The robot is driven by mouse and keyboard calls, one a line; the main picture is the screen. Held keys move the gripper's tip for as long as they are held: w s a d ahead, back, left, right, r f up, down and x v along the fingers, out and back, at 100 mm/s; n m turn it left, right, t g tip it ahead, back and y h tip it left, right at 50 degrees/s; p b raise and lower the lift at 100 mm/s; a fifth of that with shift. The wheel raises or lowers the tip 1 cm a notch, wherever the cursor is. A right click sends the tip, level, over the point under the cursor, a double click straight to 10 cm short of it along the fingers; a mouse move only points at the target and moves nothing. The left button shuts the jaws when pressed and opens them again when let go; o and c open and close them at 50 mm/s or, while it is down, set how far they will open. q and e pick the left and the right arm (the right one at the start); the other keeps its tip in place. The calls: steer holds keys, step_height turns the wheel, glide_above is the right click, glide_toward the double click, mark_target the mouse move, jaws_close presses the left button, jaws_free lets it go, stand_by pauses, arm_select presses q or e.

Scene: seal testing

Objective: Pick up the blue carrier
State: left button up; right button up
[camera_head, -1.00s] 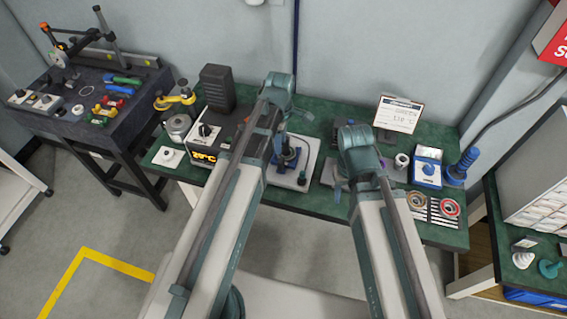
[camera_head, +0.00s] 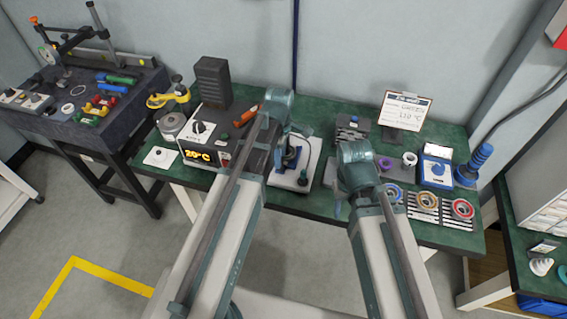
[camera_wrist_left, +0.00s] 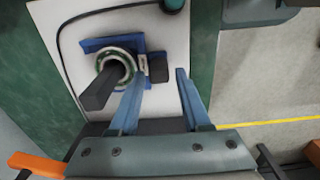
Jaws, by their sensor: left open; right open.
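A blue, ring-shaped piece (camera_head: 393,191) lies on the bench just right of my right wrist, partly hidden by it. A blue bracket (camera_wrist_left: 97,45) around a metal ring with a dark post sits on a white plate; it also shows in the head view (camera_head: 291,156). I cannot tell which of these is the carrier.
Tan (camera_head: 427,201) and red (camera_head: 462,209) rings lie right of the blue one. A blue-and-white device (camera_head: 436,167) and a blue stand (camera_head: 474,165) are behind. A heater box (camera_head: 205,140) reading 20°C stands left. A sign (camera_head: 403,110) stands at the back.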

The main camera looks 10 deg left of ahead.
arm_select(q)
step_height(320, 180, down, 4)
steer(key=b, duration=0.2)
steer(key=shift+r+b, duration=0.15)
steer(key=shift+b, duration=0.25)
steer(key=shift+r, duration=0.1)
jaws_close()
